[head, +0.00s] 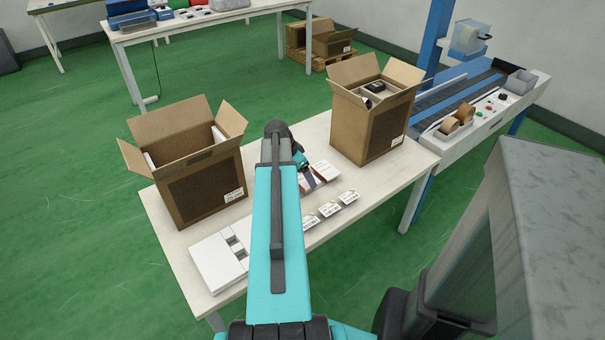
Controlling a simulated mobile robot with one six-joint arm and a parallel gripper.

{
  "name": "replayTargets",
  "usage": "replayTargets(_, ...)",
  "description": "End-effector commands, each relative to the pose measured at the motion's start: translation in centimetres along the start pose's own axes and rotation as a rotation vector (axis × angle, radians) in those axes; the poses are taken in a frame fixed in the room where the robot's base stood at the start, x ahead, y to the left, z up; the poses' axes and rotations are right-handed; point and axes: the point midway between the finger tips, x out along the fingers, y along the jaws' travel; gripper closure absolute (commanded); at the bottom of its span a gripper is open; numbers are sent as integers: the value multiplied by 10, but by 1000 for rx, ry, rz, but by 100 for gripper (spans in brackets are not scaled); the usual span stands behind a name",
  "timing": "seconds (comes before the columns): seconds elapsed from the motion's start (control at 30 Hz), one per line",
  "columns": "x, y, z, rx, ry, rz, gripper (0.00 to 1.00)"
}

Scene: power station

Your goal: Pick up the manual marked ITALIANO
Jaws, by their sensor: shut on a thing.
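Red-and-white manuals (327,171) lie around the middle of the white table, just right of my teal arm. My gripper (310,181) is over them, partly hidden behind my arm, and is shut on a manual. The print on the manuals is too small to read, so I cannot tell which one is marked ITALIANO. Several small label cards (330,209) stand in a row along the table's front edge, in front of the manuals. Their words are also not legible.
Open cardboard boxes stand on the table (408,168), one at the left (205,187) and one at the back right (369,130). White pieces (213,268) lie at the front left. A conveyor with controls (485,110) adjoins at the right. Green floor surrounds the table.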

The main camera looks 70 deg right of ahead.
Motion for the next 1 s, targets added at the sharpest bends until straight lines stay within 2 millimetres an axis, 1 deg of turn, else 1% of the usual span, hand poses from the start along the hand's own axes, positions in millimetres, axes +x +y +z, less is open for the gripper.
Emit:
replayTargets(0.03, -2, 8, 4, 0, 0, 0, 41)
replayTargets(0.1, -5, 16, 8, 0, 0, 0, 41)
replayTargets(0.4, -15, 49, 23, 0, 0, 0, 41)
replayTargets(0.6, -20, 67, 32, 0, 0, 0, 41)
replayTargets(0.8, -26, 81, 38, 0, 0, 0, 41)
replayTargets(1.0, -28, 80, 35, 1, 0, 3, 41)
